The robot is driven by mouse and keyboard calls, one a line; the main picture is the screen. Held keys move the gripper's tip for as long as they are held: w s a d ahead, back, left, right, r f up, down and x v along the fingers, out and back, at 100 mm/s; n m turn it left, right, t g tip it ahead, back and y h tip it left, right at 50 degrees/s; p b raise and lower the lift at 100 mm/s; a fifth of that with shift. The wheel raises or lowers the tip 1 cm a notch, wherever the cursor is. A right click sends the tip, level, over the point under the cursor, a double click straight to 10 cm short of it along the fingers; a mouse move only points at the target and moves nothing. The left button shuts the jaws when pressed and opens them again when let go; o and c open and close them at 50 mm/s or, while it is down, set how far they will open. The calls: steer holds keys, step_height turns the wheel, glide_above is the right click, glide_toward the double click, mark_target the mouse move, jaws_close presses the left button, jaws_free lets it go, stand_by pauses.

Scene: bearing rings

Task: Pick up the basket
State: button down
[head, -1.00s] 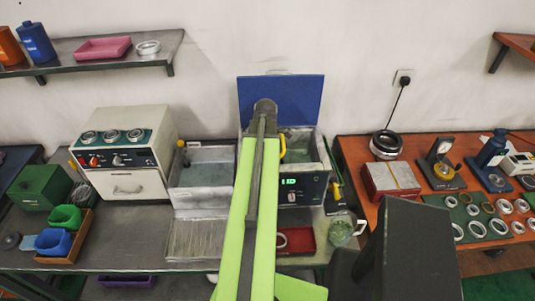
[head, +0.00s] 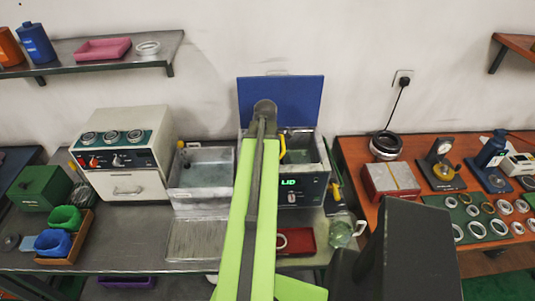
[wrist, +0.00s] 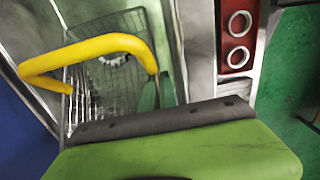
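The wire basket (wrist: 112,88) shows in the wrist view, sitting in the open tank of the cleaner, with its raised yellow handle (wrist: 95,45) across the upper left. A metal ring shows inside the mesh. In the head view the handle (head: 283,147) stands up in the cleaner (head: 301,190), just right of my arm. The green and dark edge of my gripper (wrist: 175,140) fills the bottom of the wrist view, below the handle. I cannot make out its fingers clearly, nor any contact with the handle. My arm hides part of the tank in the head view.
The cleaner's blue lid (head: 290,100) stands open behind, and its display reads LID. An open metal basin (head: 205,175) is at left, a red tray (head: 297,240) in front, a glass jar (head: 341,232) at right. The orange bench (head: 420,195) holds rings and instruments.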

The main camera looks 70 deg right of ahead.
steer(key=shift+r, duration=0.1)
stand_by(0.6)
step_height(320, 180, up, 18)
steer(key=p, duration=1.8)
steer(key=s+d+f+g+h+b, duration=0.1)
steer(key=s+f+g+h+b, duration=0.2)
steer(key=f+g+b, duration=0.5)
step_height(320, 180, down, 3)
steer(key=s+b, duration=0.1)
steer(key=b, duration=0.8)
steer(key=shift+b, duration=0.35)
steer(key=shift+s+f, duration=0.1)
steer(key=shift+s, duration=0.05)
